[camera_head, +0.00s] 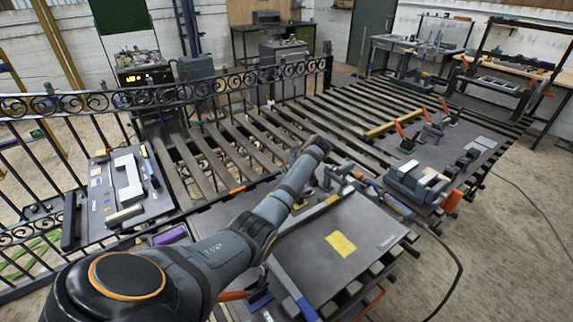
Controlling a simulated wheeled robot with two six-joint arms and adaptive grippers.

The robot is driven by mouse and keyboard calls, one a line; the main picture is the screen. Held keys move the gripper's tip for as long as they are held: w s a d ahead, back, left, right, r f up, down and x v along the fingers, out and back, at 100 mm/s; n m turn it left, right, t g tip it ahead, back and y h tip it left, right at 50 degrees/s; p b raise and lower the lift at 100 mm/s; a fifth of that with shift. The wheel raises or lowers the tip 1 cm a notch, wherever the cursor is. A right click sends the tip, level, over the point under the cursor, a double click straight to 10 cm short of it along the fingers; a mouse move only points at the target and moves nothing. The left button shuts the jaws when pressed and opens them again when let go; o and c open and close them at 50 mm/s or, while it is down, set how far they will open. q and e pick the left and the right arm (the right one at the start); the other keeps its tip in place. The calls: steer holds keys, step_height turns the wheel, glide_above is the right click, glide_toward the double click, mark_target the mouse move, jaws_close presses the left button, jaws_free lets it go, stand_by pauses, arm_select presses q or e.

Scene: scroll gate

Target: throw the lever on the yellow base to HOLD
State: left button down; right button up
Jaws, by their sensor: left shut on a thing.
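My left arm reaches in from the lower left to the middle of the head view. My left gripper (337,178) points down past the wrist, over the back edge of a grey panel. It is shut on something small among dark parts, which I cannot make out. A pale yellow strip (320,212) lies just in front of it, partly behind my arm. A longer yellow bar (380,130) with an orange lever (400,130) stands farther back to the right, apart from the gripper. I cannot read any HOLD mark. My right gripper is not in view.
The grey panel (375,225) bears a yellow square (341,244). A blue-ended bar (293,292) lies at its left edge. A black scrolled fence (220,88) runs behind on the left. Another panel with dark blocks (420,185) stands to the right. A cable crosses the floor at right.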

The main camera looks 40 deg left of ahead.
arm_select(q)
steer(key=shift+s+d+y+b, duration=0.15)
steer(key=shift+d+y+b, duration=0.15)
steer(key=shift+d+y, duration=0.35)
steer(key=shift+s+d+r+t+y+b, duration=0.15)
steer(key=shift+d+r+t+y+b, duration=0.1)
steer(key=shift+d+y+b, duration=0.25)
steer(key=shift+s+d+r+t+y+b, duration=0.1)
steer(key=shift+d+t+y+b, duration=0.2)
steer(key=shift+y+b, duration=0.3)
steer(key=c, duration=1.3)
jaws_free()
steer(key=v, duration=1.2)
